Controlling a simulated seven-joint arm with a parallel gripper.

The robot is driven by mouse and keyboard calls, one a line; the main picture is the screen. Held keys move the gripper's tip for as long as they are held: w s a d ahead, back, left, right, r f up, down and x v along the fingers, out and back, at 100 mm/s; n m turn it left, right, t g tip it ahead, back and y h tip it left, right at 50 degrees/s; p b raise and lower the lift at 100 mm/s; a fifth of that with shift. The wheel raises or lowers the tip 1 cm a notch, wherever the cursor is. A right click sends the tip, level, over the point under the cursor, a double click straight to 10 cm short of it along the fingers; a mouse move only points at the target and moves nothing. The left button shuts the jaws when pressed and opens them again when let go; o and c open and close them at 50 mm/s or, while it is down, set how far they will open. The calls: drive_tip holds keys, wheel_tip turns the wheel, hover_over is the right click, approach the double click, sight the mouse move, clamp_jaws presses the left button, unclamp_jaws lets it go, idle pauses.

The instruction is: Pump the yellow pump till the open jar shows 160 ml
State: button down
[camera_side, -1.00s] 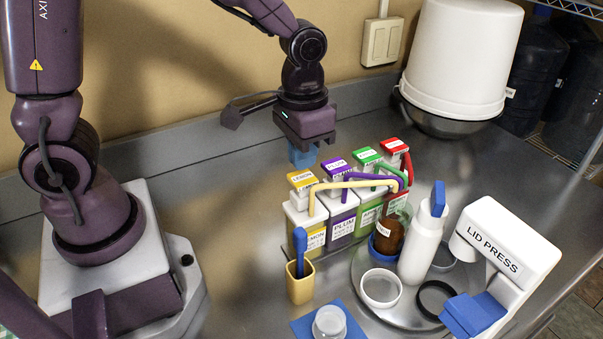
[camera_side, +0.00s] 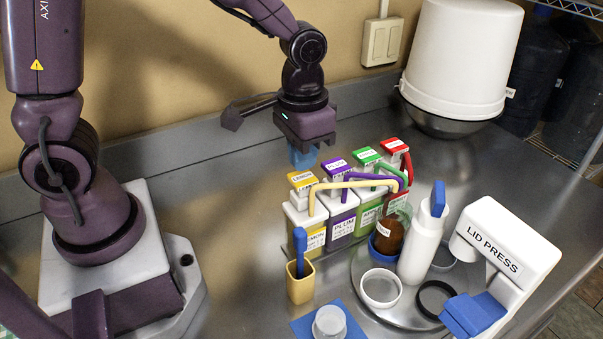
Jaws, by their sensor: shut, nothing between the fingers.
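The yellow-topped LEMON pump (camera_side: 302,181) stands at the left end of a row of pump bottles, its yellow spout (camera_side: 350,184) reaching right. My gripper (camera_side: 302,158) is shut and empty, its blue fingertips above and behind the pump row, apart from the yellow top. A brown jar (camera_side: 388,238) with a white label sits in a blue holder on the round steel plate near the spout ends. A clear jar (camera_side: 330,322) stands on a blue mat at the front. Which jar is the open one, and any liquid level or ml marks, I cannot tell.
Purple PLUM (camera_side: 340,215), green and red pumps stand beside the lemon one. A yellow cup (camera_side: 301,282) with a blue-handled tool stands in front. A white bottle (camera_side: 420,250) and the lid press (camera_side: 500,240) are at right.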

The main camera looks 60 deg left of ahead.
sight(302, 177)
drive_tip(key=shift+f, duration=2.05)
drive_tip(key=shift+r, duration=2.2)
drive_tip(key=shift+f, duration=2.2)
drive_tip(key=shift+r, duration=2.2)
drive_tip(key=shift+f, duration=0.1)
